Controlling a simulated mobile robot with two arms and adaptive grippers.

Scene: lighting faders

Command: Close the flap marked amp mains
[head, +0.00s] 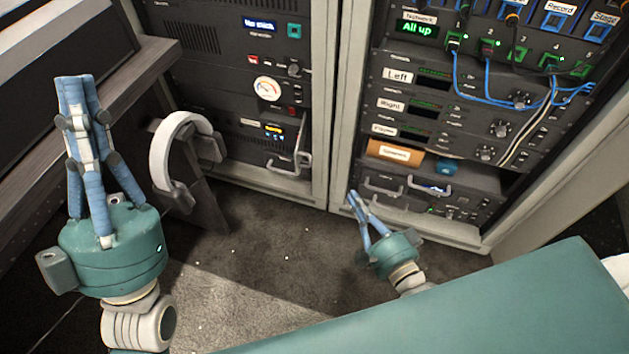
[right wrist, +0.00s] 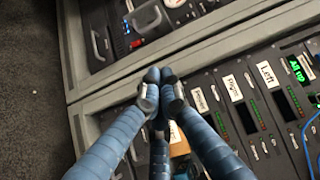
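No label reading amp mains is legible to me, so I cannot tell for certain which part is that flap. In the head view, a dark panel with two grey handles (head: 383,186) is low in the right rack, under an open bay. A front with a grey handle (head: 290,164) is at the bottom of the left rack. My right gripper (head: 354,196) is in front of the right rack's lower left edge; in the right wrist view its fingertips (right wrist: 160,76) meet, with nothing between them. My left gripper (head: 75,82) is raised at the left, fingers together and empty.
An orange box (head: 395,153) sits in the right rack's open bay. Blue cables (head: 487,98) hang across the upper units. White headphones (head: 170,150) hang beside the desk (head: 110,82). The carpet (head: 265,225) before the racks is clear.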

